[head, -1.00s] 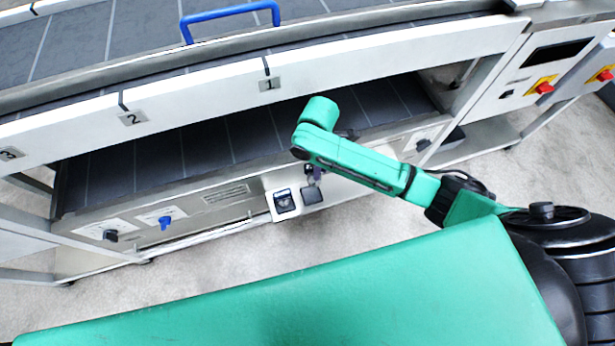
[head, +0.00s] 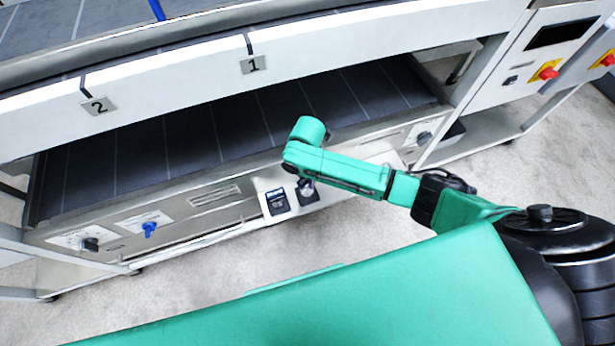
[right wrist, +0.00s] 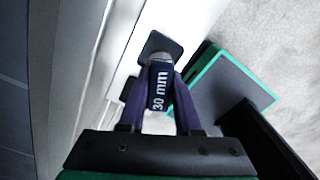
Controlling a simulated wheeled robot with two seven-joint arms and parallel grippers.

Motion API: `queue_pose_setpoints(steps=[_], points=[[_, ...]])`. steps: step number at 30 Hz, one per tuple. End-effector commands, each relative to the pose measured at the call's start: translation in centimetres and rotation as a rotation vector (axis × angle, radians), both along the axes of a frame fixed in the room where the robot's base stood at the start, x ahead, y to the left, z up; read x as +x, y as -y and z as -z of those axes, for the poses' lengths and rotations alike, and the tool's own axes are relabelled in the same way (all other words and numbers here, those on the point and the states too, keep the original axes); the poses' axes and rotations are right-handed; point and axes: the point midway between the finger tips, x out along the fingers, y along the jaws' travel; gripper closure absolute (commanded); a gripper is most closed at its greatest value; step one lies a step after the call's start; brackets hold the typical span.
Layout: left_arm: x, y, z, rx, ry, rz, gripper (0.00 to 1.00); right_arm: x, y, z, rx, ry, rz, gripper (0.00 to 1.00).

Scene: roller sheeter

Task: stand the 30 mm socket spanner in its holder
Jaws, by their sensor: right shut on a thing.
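My right gripper (right wrist: 160,108) has its purple fingers shut on the dark handle of the 30 mm socket spanner (right wrist: 159,92), whose label reads "30 mm". The spanner's grey metal part points at a black square holder (right wrist: 158,43) on a white bracket. I cannot tell whether its end is in the holder or just above it. In the head view the right gripper (head: 306,187) is small, mostly under my green wrist, over the right one of two black squares. The left black square (head: 277,202) is clear of it. My left gripper is not in view.
The sheeter's lower dark belt (head: 220,130) and its steel front panel (head: 215,195) lie behind the bracket. A blue knob (head: 149,229) and a black knob (head: 90,244) sit farther left. Grey floor (head: 200,270) is free in front.

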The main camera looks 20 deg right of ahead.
Motion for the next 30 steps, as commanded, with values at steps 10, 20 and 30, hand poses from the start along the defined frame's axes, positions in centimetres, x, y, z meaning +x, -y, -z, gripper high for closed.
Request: queue_pose_setpoints(steps=[10, 20, 30], points=[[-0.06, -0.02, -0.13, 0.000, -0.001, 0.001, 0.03, 0.03, 0.01, -0.14, 0.000, 0.000, 0.001, 1.00], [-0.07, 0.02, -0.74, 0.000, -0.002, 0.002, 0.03, 0.10, 0.16, -0.18, -0.001, 0.000, 0.001, 1.00], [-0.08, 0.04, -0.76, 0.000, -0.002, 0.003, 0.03, 0.10, 0.16, -0.19, 0.000, 0.000, 0.001, 1.00]])
